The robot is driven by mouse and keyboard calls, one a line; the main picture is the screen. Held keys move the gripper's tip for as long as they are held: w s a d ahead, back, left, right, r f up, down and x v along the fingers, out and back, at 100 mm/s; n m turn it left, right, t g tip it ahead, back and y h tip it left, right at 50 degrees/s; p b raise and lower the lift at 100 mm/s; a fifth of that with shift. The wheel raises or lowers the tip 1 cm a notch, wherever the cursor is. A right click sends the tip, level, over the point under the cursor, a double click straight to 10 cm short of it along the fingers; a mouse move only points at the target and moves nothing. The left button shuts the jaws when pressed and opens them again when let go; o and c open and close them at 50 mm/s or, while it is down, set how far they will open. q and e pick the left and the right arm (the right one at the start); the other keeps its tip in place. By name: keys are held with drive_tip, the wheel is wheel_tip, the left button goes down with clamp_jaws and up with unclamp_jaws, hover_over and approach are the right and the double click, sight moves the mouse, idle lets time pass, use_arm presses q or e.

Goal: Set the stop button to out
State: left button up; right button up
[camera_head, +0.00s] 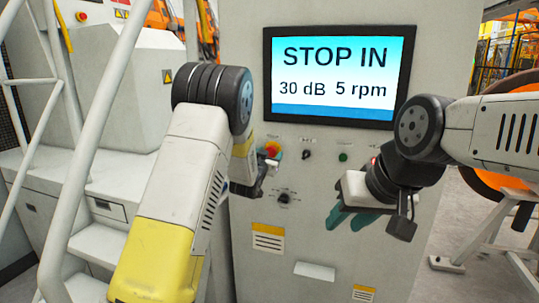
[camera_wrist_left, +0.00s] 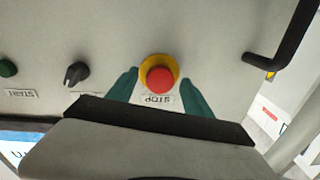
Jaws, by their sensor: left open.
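The stop button (camera_head: 272,148) is a red mushroom button on a yellow collar, on the grey panel below the screen. The screen (camera_head: 339,77) reads "STOP IN", "30 dB" and "5 rpm". In the left wrist view the button (camera_wrist_left: 160,79) sits between the two teal fingers of my left gripper (camera_wrist_left: 159,82), which is open. The fingers lie either side of it, with a gap at each side; their depth relative to it is unclear. In the head view this gripper's fingers are mostly hidden. My right gripper (camera_head: 352,217) hangs in front of the panel at lower right, its finger gap unclear.
A black selector knob (camera_head: 306,154) and a green start button (camera_head: 343,157) sit right of the stop button. A lower dial (camera_head: 284,198) is below it. In the left wrist view a black handle (camera_wrist_left: 287,45) stands out near the panel edge. White railings (camera_head: 95,130) stand at left.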

use_arm(q)
drive_tip(key=shift+w+d, duration=0.1)
drive_tip(key=shift+w, duration=0.2)
clamp_jaws()
drive_tip(key=shift+s+a, duration=0.25)
drive_tip(key=shift+s, duration=0.35)
unclamp_jaws()
